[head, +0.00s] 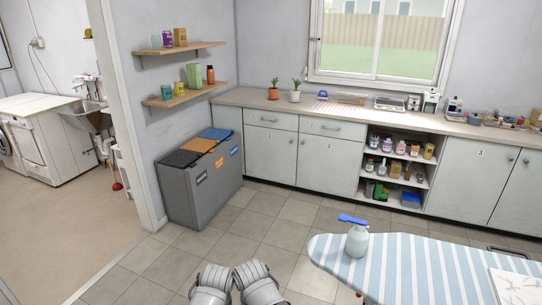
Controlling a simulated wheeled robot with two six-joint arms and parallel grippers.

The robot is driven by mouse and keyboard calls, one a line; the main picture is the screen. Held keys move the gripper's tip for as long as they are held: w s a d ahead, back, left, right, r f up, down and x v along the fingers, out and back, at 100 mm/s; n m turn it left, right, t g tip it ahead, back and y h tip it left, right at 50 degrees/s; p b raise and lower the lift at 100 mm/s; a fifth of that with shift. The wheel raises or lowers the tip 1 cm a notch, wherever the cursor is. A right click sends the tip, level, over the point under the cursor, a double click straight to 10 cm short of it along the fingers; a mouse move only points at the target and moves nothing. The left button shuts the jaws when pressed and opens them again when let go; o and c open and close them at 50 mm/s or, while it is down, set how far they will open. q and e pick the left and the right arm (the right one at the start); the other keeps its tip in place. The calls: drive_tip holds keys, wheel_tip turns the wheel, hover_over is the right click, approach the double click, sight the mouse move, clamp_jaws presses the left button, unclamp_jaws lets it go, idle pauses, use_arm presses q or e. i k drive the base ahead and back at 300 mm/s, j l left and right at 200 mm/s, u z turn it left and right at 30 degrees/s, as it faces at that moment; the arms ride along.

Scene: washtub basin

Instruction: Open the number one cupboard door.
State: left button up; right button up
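A row of pale grey cupboard doors runs along the back wall under the counter. Left of the open shelves are a left door (270,153) and a second door (328,164), each below a drawer. Right of the shelves are a third door (467,179) and a fourth door (520,205), cut off by the picture edge. All the doors look shut. A small mark (481,153) shows on the third door, too small to read. Rounded grey parts of my own arms show at the bottom edge, well short of the cupboards. Neither gripper shows.
A striped ironing board (400,268) with a spray bottle (357,240) stands at front right, before the right-hand doors. A grey bin unit (192,200) stands by the left wall. Open shelves (395,190) hold several bottles and boxes. Tiled floor (270,227) before the left doors is clear.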

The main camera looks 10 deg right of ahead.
sight(271, 154)
drive_tip(key=i+j+u, duration=0.1)
drive_tip(key=i+j, duration=0.15)
drive_tip(key=i+j+u, duration=0.15)
drive_tip(key=i, duration=0.35)
drive_tip(key=i+j, duration=0.1)
drive_tip(key=i, duration=0.3)
drive_tip(key=i+j, duration=0.15)
drive_tip(key=i, duration=0.3)
drive_tip(key=i+j+z, duration=0.1)
drive_tip(key=i, duration=0.3)
drive_tip(key=i+l+z, duration=0.1)
drive_tip(key=i+z, duration=0.3)
drive_tip(key=i, duration=0.15)
drive_tip(key=i+z, duration=0.35)
drive_tip(key=i, duration=0.2)
drive_tip(key=i+j+z, duration=0.2)
drive_tip(key=i+z, duration=0.2)
drive_tip(key=i+l+u, duration=0.1)
drive_tip(key=i+l, duration=0.15)
drive_tip(key=i, duration=0.25)
drive_tip(key=i+l, duration=0.3)
drive_tip(key=i, duration=0.15)
drive_tip(key=i+l+u, duration=0.15)
drive_tip(key=i+l, duration=0.15)
drive_tip(key=i, duration=0.2)
drive_tip(key=i+l+u, duration=0.3)
drive_tip(key=l, duration=0.35)
drive_tip(key=i, duration=0.1)
